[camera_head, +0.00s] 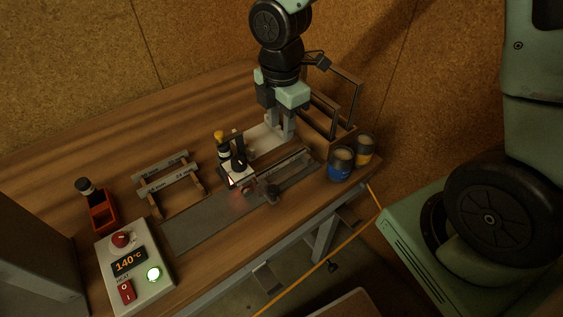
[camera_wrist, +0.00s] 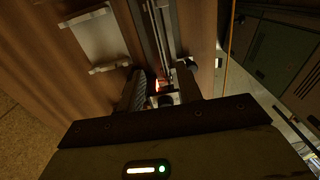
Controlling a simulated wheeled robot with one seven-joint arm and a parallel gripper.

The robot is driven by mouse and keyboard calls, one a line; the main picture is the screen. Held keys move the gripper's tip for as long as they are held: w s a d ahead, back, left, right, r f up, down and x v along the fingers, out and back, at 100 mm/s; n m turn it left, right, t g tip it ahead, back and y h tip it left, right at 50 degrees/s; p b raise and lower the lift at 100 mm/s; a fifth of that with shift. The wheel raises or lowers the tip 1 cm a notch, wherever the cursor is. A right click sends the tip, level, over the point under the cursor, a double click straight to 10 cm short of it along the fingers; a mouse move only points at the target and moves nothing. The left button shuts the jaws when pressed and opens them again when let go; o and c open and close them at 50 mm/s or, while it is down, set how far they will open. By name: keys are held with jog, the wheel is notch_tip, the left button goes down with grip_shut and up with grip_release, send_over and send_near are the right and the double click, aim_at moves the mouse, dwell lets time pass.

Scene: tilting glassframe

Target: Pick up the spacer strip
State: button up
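Two grey labelled strips lie across a wooden rack at the left back of the table in the head view: the rear strip (camera_head: 161,161) and the front strip (camera_head: 166,179). I take these to be spacer strips, but the print is too small to read surely. My gripper (camera_head: 281,133) points down well to the right of them, over the back right of the table, near a pale plate (camera_head: 258,140). In the wrist view, its two fingers (camera_wrist: 162,92) stand apart with a gap between them. I see no strip held there.
A grey bench plate (camera_head: 195,232) carries a rail fixture with a red-glowing part (camera_wrist: 157,87). A black-capped device (camera_head: 238,162) stands beside it. A control box (camera_head: 134,265) reads 140°C. A red holder (camera_head: 102,214), two cans (camera_head: 340,165) and an upright wooden rack (camera_head: 318,118) also stand here.

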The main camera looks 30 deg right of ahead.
aim_at(282, 162)
notch_tip(282, 162, down, 12)
jog(key=shift+r+p, duration=0.25)
jog(key=shift+p, duration=0.25)
grip_shut()
